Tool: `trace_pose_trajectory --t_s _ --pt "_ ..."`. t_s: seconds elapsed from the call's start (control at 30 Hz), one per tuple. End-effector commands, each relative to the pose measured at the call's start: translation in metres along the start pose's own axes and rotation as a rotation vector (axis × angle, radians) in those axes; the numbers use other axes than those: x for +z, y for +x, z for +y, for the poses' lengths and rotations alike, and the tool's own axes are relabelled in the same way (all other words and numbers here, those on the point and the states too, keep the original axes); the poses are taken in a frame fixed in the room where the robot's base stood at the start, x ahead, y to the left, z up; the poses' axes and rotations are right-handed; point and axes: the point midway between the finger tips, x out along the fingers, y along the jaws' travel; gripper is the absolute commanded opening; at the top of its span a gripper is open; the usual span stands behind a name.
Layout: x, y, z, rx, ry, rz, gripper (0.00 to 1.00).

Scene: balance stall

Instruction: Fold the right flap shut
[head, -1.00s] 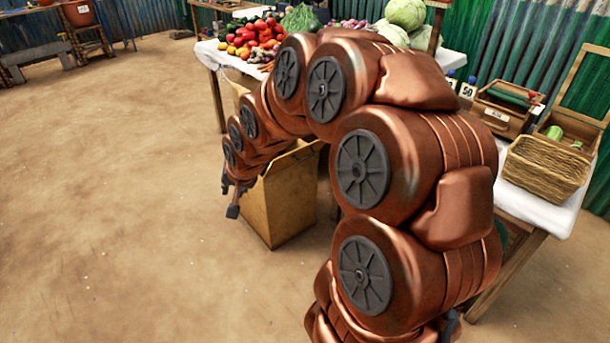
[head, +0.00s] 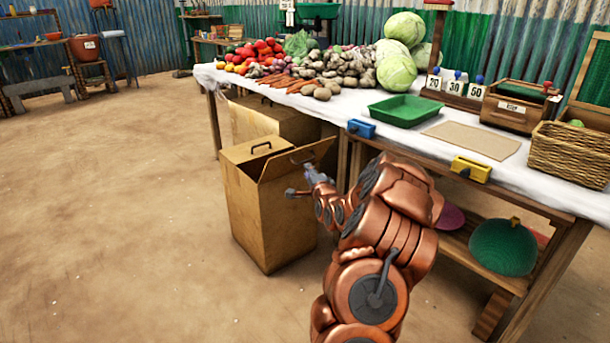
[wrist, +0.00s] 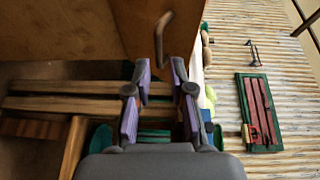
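A tall tan box (head: 268,222) stands on the ground in front of the stall table. Its left flap (head: 243,153) lies flat over the top and has a dark handle. The right flap (head: 305,160) is raised and tilted, with a handle (wrist: 158,40) that shows ahead of my fingers in the wrist view. My gripper (head: 301,182) is just to the right of the box, near the raised flap. In the wrist view my gripper (wrist: 160,75) is open, its purple-padded fingers apart with nothing between them. Whether a finger touches the flap I cannot tell.
Another tan box (head: 285,120) stands behind, partly under the table. The white-covered table (head: 350,108) holds vegetables, a green tray (head: 405,111) and a wicker basket (head: 572,150). A lower shelf (head: 485,265) is at the right. Bare ground lies open to the left.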

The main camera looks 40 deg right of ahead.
Motion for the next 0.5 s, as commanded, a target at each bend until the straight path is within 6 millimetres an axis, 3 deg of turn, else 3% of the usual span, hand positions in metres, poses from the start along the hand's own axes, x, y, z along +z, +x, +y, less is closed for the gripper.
trace_pose_trajectory --t_s 0.17,0.5 --pt "-0.008 0.005 0.005 -0.016 0.015 0.011 0.22" --pt "-0.009 0.04 0.005 -0.016 0.011 0.011 0.22"
